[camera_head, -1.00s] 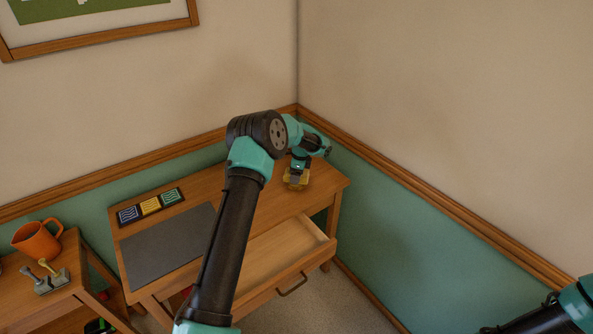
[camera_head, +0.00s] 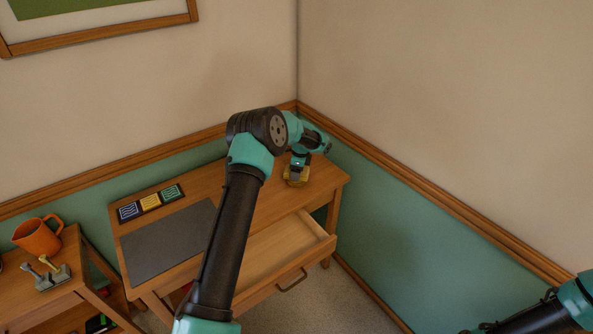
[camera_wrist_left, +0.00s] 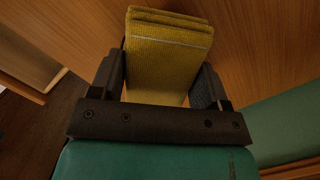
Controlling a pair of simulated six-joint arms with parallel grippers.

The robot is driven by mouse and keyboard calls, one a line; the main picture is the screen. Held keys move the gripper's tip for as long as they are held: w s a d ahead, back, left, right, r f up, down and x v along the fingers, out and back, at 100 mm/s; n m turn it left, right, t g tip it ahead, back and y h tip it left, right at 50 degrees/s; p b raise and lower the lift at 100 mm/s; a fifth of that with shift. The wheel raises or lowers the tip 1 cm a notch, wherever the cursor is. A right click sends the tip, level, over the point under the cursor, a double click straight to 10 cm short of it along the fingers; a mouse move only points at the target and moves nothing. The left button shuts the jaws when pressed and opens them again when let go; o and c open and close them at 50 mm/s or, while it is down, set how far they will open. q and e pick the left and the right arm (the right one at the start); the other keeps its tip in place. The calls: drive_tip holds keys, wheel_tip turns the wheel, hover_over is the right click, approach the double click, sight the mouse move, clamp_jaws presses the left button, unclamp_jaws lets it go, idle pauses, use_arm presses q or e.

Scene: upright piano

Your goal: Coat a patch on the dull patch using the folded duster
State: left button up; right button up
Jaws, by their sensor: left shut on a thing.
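The folded duster (camera_head: 291,183) is yellow and shows at the far right end of the wooden desk (camera_head: 262,200), under my left gripper (camera_head: 298,172). In the left wrist view the duster (camera_wrist_left: 165,55) stands between the two fingers of my left gripper (camera_wrist_left: 165,85), which is shut on it. Its far end is at or very close to the desk top; I cannot tell if it touches. I cannot make out a dull patch; the duster and gripper may cover it. My right arm shows at the lower right, its fingers not clear.
A desk drawer (camera_head: 285,252) stands open at the front. A grey mat (camera_head: 165,245) and a strip of three coloured cards (camera_head: 150,203) lie on the desk's left part.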

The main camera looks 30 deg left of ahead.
use_arm(q)
drive_tip(key=shift+f, duration=0.55)
idle(1.5)
drive_tip(key=shift+r, duration=0.1)
drive_tip(key=shift+r, duration=3.5)
drive_tip(key=s+d+f+n, duration=0.2)
drive_tip(key=d+f+n, duration=0.1)
drive_tip(key=d, duration=0.5)
drive_tip(key=s+d+f+n+h, duration=0.1)
drive_tip(key=s+d+f+n, duration=0.2)
drive_tip(key=d+n, duration=0.3)
drive_tip(key=s+d+f+n+g, duration=0.1)
drive_tip(key=d+f+n, duration=0.3)
drive_tip(key=d, duration=0.6)
drive_tip(key=shift+s+f+n+h, duration=0.3)
drive_tip(key=shift+s+f+n, duration=0.1)
drive_tip(key=shift+s, duration=0.35)
